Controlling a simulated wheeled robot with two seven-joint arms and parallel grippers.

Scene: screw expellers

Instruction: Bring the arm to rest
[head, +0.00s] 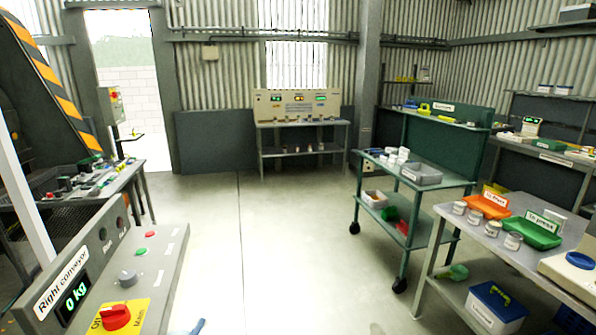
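Neither of my grippers shows clearly in the head view. A small blue and pale piece (188,328) pokes up at the bottom edge, right of the control panel; it is cut off and I cannot tell what it is. The grey control panel (152,262) stands close at the lower left, with a "Right conveyor" label, a display reading 0 kg, a red rotary switch (116,317) on a yellow plate, a grey knob and a red and a green button.
A grey table (455,222) at the right holds jars, an orange tray (487,205) and a green tray (531,233). A green wheeled cart (415,181) stands behind it. A bench with a display board (298,105) is at the back wall. The middle floor (260,240) is clear.

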